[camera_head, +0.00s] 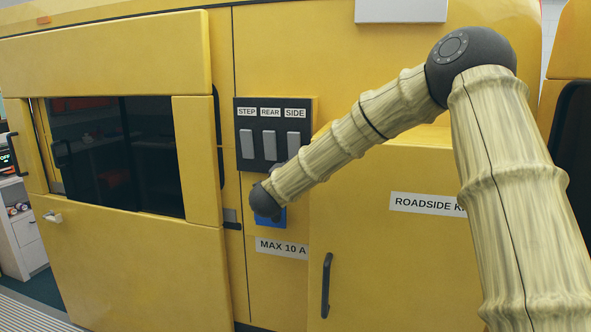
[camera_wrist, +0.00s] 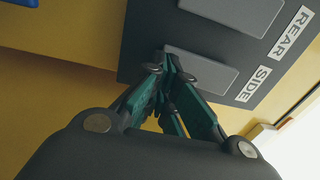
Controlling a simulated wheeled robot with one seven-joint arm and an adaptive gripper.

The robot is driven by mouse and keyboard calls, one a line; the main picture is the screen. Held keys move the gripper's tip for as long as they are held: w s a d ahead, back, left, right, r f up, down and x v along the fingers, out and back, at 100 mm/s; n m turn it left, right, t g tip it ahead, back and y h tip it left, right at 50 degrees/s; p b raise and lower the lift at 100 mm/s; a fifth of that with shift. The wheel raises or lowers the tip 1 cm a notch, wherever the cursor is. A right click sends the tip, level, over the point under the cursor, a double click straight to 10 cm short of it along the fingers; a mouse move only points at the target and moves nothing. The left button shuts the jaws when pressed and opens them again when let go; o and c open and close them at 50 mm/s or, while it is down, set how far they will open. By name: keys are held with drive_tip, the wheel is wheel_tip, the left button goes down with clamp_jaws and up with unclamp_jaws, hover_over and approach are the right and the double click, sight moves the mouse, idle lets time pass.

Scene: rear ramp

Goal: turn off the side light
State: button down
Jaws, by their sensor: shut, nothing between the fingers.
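The dark switch panel (camera_head: 257,165) on the yellow vehicle wall carries three grey rocker switches labelled STEP, REAR and SIDE. The SIDE switch (camera_head: 293,143) is the rightmost in the head view. In the wrist view the SIDE switch (camera_wrist: 208,72) lies just beyond my fingertips, with its label beside it. My gripper (camera_wrist: 172,70) is shut and empty, its tips overlapping the end of the switch away from the label. I cannot tell whether they touch it. In the head view my arm mostly hides the gripper. No lit lamp is recognisable.
The REAR switch (camera_wrist: 232,12) is close beside the SIDE switch. A blue fitting (camera_head: 272,217) sits below the panel, above a MAX 10 A label (camera_head: 282,248). A yellow cabinet (camera_head: 375,245) with a black handle stands right of the panel.

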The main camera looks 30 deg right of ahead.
drive_tip(key=f+b+v, duration=0.1)
drive_tip(key=b+v, duration=0.3)
drive_tip(key=v, duration=0.9)
drive_tip(key=shift+f+b, duration=0.3)
drive_tip(key=shift+b, duration=0.1)
drive_tip(key=shift+d, duration=0.1)
